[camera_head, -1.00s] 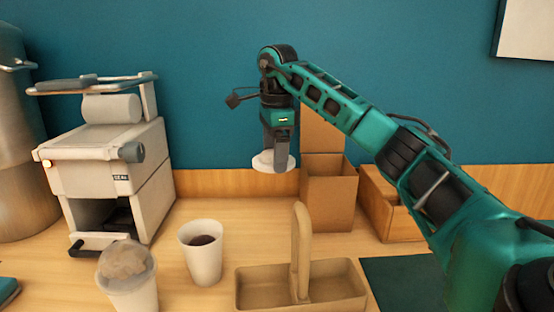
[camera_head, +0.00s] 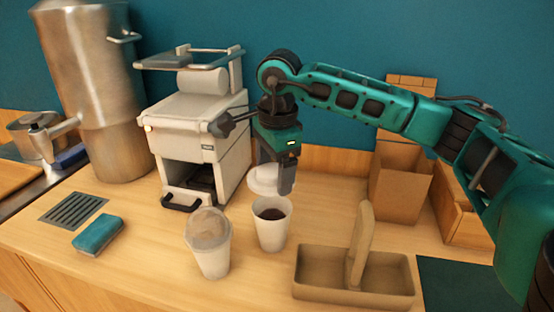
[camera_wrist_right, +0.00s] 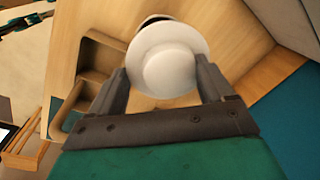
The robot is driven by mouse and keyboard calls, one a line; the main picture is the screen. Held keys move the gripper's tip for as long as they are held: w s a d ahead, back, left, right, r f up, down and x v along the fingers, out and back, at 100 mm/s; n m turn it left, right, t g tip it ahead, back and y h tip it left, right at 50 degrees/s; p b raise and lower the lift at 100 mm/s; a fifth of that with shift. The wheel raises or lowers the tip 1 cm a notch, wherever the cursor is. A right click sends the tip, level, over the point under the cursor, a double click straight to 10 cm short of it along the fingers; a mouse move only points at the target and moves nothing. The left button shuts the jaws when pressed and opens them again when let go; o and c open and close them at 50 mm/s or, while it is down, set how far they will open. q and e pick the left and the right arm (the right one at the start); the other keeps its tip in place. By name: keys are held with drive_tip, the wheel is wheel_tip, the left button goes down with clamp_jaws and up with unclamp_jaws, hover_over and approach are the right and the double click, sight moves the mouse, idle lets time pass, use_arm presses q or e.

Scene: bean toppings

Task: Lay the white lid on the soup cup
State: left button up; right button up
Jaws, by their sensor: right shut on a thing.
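The soup cup (camera_head: 274,236) is white, open and upright on the counter, with dark contents. My right gripper (camera_head: 280,182) is shut on the white lid (camera_head: 263,182) and holds it above and slightly behind the cup in the head view. The lid and cup look apart, though the exact gap is hard to tell. In the right wrist view, the round lid (camera_wrist_right: 168,62) with its raised middle sits between the two fingers of my right gripper (camera_wrist_right: 163,85). A dark arc shows beyond its far edge, and the lid hides most of what lies below. My left gripper is out of view.
A second cup (camera_head: 212,258) with a domed, pale brown top stands left of the soup cup. A divided carrier (camera_head: 352,292) with an upright handle stands to the right. A white machine (camera_head: 200,135) and a cardboard box (camera_head: 398,190) stand behind. A teal sponge (camera_head: 98,233) lies left.

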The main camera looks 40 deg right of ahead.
drive_tip(key=shift+f+b, duration=2)
drive_tip(key=shift+f, duration=1.2)
drive_tip(key=shift+f+b, duration=0.45)
drive_tip(key=o, duration=0.9)
drive_tip(key=shift+c, duration=0.2)
drive_tip(key=shift+r, duration=0.1)
